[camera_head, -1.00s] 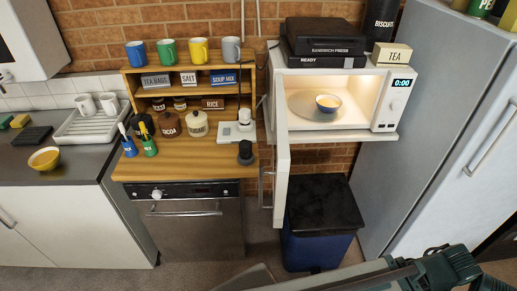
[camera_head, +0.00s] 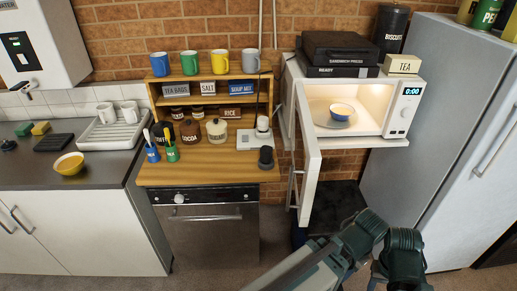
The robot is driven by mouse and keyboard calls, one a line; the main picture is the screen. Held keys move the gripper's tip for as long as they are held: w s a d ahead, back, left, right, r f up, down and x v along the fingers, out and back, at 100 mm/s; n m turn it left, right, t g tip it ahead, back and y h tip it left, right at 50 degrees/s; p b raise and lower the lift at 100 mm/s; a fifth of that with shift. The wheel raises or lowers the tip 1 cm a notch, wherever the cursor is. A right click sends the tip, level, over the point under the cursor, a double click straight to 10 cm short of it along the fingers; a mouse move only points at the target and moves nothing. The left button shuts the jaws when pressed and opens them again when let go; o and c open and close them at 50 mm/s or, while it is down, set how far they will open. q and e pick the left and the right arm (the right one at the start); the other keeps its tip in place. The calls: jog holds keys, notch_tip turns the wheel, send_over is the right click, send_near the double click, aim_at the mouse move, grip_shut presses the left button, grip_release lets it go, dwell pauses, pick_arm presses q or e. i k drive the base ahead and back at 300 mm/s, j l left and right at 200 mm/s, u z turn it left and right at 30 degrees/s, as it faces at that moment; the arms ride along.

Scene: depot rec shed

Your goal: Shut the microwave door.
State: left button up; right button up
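The white microwave (camera_head: 396,110) stands on a shelf at the right, lit inside, its display reading 0:00.
A black sandwich press (camera_head: 340,48) and a TEA box (camera_head: 403,65) stand on the microwave. A black-lidded bin (camera_head: 338,203) is below, partly behind my arm. A grey fridge (camera_head: 440,120) stands close at the right. A wooden counter (camera_head: 205,172) with jars is left of the door.

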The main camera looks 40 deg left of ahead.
aim_at(305, 153)
jog(key=k+j+u, duration=0.15)
jog(key=u, duration=0.65)
